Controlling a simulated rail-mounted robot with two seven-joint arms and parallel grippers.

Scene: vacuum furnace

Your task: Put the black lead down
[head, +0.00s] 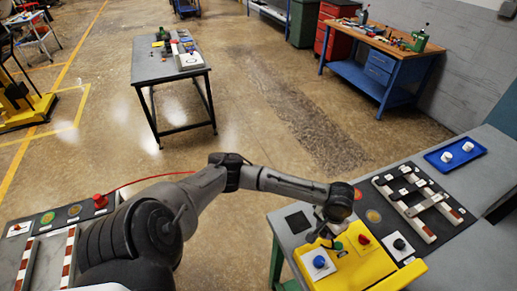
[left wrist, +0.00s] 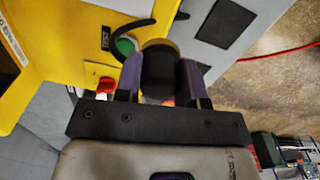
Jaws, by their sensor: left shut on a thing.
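My left gripper (head: 326,232) is over the left part of the yellow unit (head: 350,268) on the right-hand bench. In the left wrist view its two fingers (left wrist: 161,75) are closed on the sides of a black cylindrical plug (left wrist: 160,72), which I take as the black lead's end. Whether the plug touches the unit cannot be told. My right gripper is in neither view.
A blue knob (head: 319,262) and a red knob (head: 364,239) are on the yellow unit. A dark panel (head: 421,208) with pale bars and a blue tray (head: 455,154) lie behind. A red cable (head: 150,180) runs behind my left arm. A dark square (head: 298,222) lies on the bench's left part.

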